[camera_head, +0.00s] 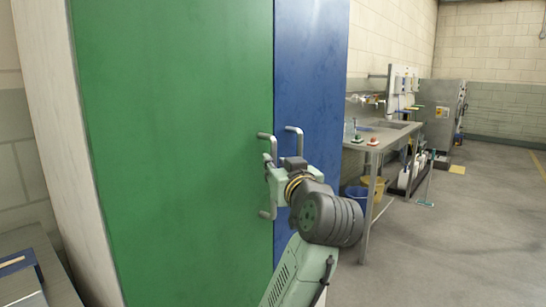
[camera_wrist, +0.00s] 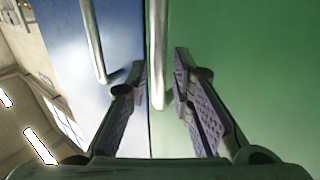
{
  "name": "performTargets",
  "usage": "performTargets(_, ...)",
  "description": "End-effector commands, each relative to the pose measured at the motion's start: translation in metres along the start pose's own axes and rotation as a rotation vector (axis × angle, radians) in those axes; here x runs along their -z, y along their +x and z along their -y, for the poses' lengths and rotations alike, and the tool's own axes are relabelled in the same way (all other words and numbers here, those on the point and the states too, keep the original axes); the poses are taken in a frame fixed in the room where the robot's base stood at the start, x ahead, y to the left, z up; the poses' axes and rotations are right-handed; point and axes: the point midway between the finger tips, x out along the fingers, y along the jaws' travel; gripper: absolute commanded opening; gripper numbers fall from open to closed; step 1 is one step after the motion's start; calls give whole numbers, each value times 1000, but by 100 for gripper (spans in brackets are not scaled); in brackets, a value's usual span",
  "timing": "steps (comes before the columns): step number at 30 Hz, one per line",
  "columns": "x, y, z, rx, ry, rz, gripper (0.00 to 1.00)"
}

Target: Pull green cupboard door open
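The green cupboard door (camera_head: 175,140) is a tall flat panel that looks shut, its edge level with the blue door (camera_head: 311,75) beside it. Its metal bar handle (camera_head: 268,213) stands upright near the edge by the blue door. My gripper (camera_head: 273,178) is at this handle and hides its middle part in the head view. In the wrist view, the green door's handle (camera_wrist: 157,75) lies between my two open fingers (camera_wrist: 160,95). A narrow gap shows on each side of it, so the fingers do not look closed on it.
The blue door's handle (camera_head: 294,131) is close beside my gripper; it also shows left of the fingers in the wrist view (camera_wrist: 93,45). A metal table (camera_head: 378,139) stands to the right. The floor (camera_head: 455,240) at the right front is clear. A grey surface (camera_head: 40,260) is at lower left.

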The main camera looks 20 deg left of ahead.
Motion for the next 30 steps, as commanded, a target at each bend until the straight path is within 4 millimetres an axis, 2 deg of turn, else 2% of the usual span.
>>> performTargets(3,1,18,0,2,1,1,21)
performTargets(6,0,26,0,1,1,1,21)
performTargets(17,-1,32,0,-1,-1,0,21)
performTargets(27,0,32,0,-1,-1,0,0)
performTargets(30,0,32,0,-1,-1,-1,0)
